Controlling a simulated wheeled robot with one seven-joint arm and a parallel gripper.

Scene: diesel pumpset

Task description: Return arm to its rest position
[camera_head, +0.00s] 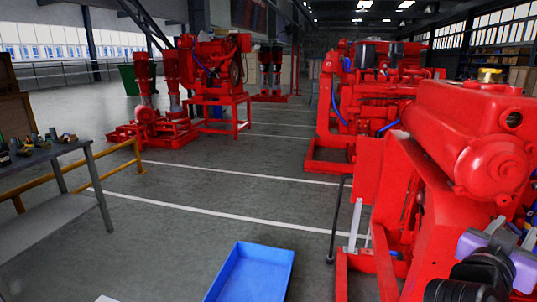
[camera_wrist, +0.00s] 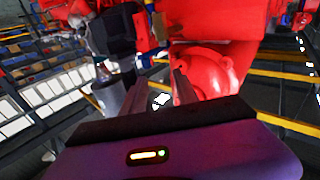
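My gripper (camera_wrist: 158,80) shows in the wrist view with its two dark fingers apart and nothing held between them. Beyond the fingers are a rounded red engine part (camera_wrist: 210,70) and a dark cylinder-like part (camera_wrist: 110,35). In the head view the purple and black wrist end of my arm (camera_head: 490,265) is at the lower right, beside the near red pumpset (camera_head: 470,125). The fingers are not clear in that view, and I cannot tell whether they touch the machine.
A blue tray (camera_head: 250,272) lies at the bottom centre. A workbench (camera_head: 50,215) with small parts and a yellow rail (camera_head: 110,172) stand at left. More red pumpsets (camera_head: 205,85) stand farther back. A brass cap (camera_head: 489,75) tops the near machine. The middle floor is clear.

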